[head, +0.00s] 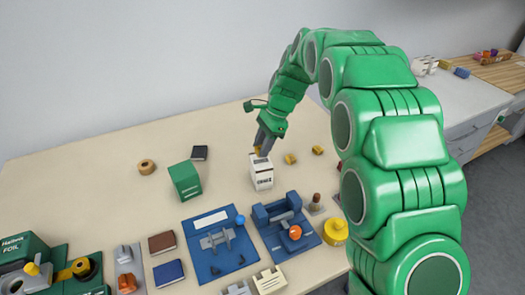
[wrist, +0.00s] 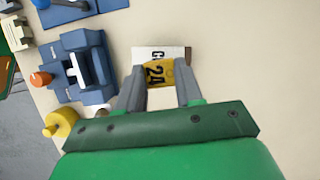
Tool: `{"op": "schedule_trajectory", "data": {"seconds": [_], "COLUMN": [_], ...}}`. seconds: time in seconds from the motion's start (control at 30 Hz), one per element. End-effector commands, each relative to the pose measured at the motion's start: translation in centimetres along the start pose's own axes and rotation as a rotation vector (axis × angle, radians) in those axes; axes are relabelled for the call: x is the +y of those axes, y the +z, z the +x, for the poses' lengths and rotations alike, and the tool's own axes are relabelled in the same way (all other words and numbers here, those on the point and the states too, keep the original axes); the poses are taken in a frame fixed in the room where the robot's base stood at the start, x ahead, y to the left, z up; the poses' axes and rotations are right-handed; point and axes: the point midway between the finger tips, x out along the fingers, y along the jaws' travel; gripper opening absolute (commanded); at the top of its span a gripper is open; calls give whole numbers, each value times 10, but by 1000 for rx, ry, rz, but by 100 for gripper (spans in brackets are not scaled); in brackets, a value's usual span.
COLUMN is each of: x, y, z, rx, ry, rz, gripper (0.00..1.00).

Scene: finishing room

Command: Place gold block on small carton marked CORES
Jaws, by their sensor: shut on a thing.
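The small white carton (head: 261,176) stands upright on the table, with dark lettering on its front that is too small to read surely. In the wrist view, part of the carton's top (wrist: 179,53) shows with the letter C and more marks, partly covered. My gripper (head: 261,150) is over the carton's top. In the wrist view my gripper (wrist: 160,96) is shut on the gold block (wrist: 158,74), which bears the number 24. The block appears over or on the carton's top; I cannot tell whether they touch. In the head view only a sliver of the block (head: 257,149) shows.
A green box (head: 185,181) stands left of the carton. Two small yellow pieces (head: 290,158) lie to its right. Blue fixtures (head: 286,225) and a yellow round container (head: 335,232) are in front.

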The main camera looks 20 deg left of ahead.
Motion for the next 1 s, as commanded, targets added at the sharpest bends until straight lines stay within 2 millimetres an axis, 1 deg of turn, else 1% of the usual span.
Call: {"op": "schedule_trajectory", "data": {"seconds": [0.03,0.1,0.17,0.57,0.6,0.7,0.73,1.0], "x": [1,2,2,2,1,1,1,1], "y": [-2,-6,-8,-10,-10,-10,-10,-10], "z": [9,18,22,25,25,25,25,24], "rx": [-2,-3,-3,-1,-1,-1,-1,-1], "ry": [5,8,8,4,3,3,3,3], "rz": [2,2,1,0,0,0,0,0], "gripper": [0,0,0,0,42,57,61,61]}}
